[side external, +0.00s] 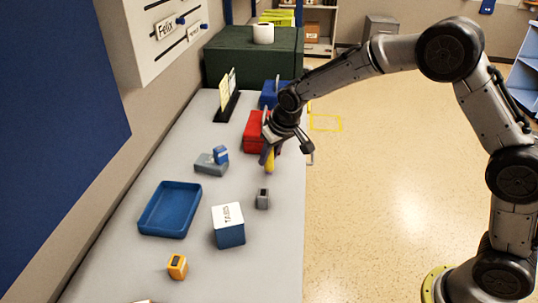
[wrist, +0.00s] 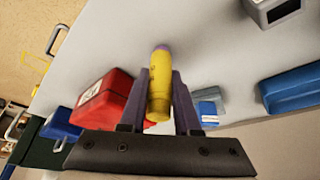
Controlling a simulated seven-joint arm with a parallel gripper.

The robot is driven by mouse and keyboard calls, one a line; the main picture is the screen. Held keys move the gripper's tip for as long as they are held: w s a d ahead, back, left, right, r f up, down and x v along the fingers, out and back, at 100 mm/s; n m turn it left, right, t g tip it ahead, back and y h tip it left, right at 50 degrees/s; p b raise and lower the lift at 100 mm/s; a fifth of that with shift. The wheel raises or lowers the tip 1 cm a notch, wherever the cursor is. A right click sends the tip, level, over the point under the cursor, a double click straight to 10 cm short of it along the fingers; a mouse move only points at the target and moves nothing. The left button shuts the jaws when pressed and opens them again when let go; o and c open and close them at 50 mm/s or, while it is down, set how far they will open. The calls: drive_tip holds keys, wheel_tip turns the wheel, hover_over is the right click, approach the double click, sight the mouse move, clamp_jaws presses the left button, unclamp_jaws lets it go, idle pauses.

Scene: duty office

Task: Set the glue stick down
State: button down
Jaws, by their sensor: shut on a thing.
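The glue stick (wrist: 160,85) is a yellow cylinder with a purple end, held between the two fingers of my gripper (wrist: 160,112) in the wrist view. In the side view my gripper (side external: 270,150) is shut on the glue stick (side external: 270,161), which hangs upright below the fingers near the right edge of the grey table (side external: 120,270). Whether its lower end touches the table I cannot tell.
A red box (side external: 255,130) stands just behind my gripper, with a blue box (side external: 268,97) beyond. A small grey device (side external: 262,199), a white-and-blue box (side external: 228,226), a blue tray (side external: 169,211) and a yellow device (side external: 177,266) are nearer. Bare table lies between them.

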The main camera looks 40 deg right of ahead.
drive_tip(key=c, duration=0.6)
unclamp_jaws()
drive_tip(key=shift+f, duration=0.15)
drive_tip(key=v, duration=1.2)
drive_tip(key=shift+r, duration=0.25)
drive_tip(key=s+d+r+t, duration=0.1)
drive_tip(key=s+d+r, duration=0.2)
drive_tip(key=s, duration=0.9)
drive_tip(key=s+d+r, duration=0.2)
drive_tip(key=s+d, duration=0.2)
drive_tip(key=s, duration=0.7)
drive_tip(key=s+f, duration=0.1)
drive_tip(key=s, duration=0.2)
drive_tip(key=s+f, duration=0.1)
drive_tip(key=s, duration=0.2)
drive_tip(key=s+f, duration=0.1)
drive_tip(key=s, duration=0.2)
drive_tip(key=shift+d+f, duration=0.1)
drive_tip(key=shift+d, duration=0.3)
